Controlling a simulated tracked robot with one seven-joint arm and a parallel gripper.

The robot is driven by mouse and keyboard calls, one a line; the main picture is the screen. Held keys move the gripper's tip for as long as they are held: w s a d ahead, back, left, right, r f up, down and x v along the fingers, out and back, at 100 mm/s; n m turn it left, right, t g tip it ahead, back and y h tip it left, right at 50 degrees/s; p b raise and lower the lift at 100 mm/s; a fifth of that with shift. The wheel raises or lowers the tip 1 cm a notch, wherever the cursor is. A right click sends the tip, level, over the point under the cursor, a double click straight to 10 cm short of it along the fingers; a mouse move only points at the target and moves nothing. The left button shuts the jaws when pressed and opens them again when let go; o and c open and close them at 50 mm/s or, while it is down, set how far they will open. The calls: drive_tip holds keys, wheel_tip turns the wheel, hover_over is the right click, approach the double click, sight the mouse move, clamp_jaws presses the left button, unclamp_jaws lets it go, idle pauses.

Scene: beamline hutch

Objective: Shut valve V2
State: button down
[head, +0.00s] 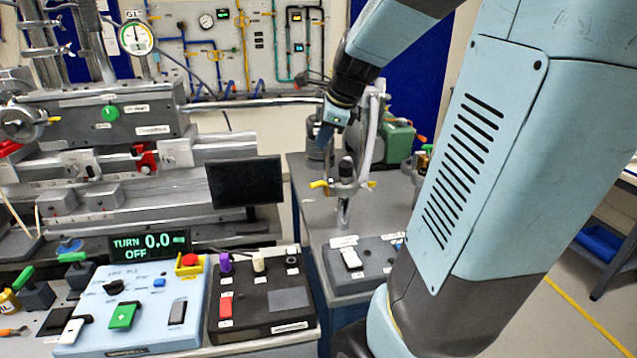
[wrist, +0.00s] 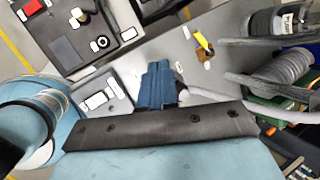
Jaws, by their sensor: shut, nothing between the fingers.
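My gripper (head: 321,142) hangs above the grey side table in the head view, fingers pointing down. In the wrist view its blue fingers (wrist: 158,82) are shut and empty. A metal valve fitting (head: 345,182) stands on the table below it, with a yellow lever (head: 318,184) at its left and another yellow part (head: 371,184) at its right. In the wrist view a yellow lever (wrist: 204,42) lies beyond my fingertips, apart from them, with small white tags beside it. I cannot read which valve is V2.
A grey hose (head: 371,135) rises close to my gripper; hoses (wrist: 270,85) also crowd the wrist view's right. A green pump-like unit (head: 397,143) stands behind. A switch box (head: 362,258) sits at the table's front. A black monitor (head: 245,182) and control panels (head: 135,310) are left.

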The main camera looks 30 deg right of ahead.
sight(314, 184)
drive_tip(key=w+d+f+m+h, duration=0.1)
drive_tip(key=w+d+f+m, duration=0.3)
drive_tip(key=w+d+m, duration=0.45)
drive_tip(key=w+f+m, duration=0.1)
drive_tip(key=w+f, duration=0.1)
drive_tip(key=f, duration=0.4)
drive_tip(key=w+f, duration=0.2)
drive_tip(key=f, duration=0.4)
drive_tip(key=w+f+m, duration=0.1)
drive_tip(key=w+f, duration=0.1)
drive_tip(key=f, duration=0.3)
drive_tip(key=shift+w+f+m, duration=0.35)
drive_tip(key=shift+f, duration=0.05)
drive_tip(key=shift+a+f, duration=0.1)
drive_tip(key=shift+w+a, duration=0.3)
drive_tip(key=shift+w, duration=0.45)
drive_tip(key=shift+w+a, duration=0.3)
drive_tip(key=shift+w, duration=0.4)
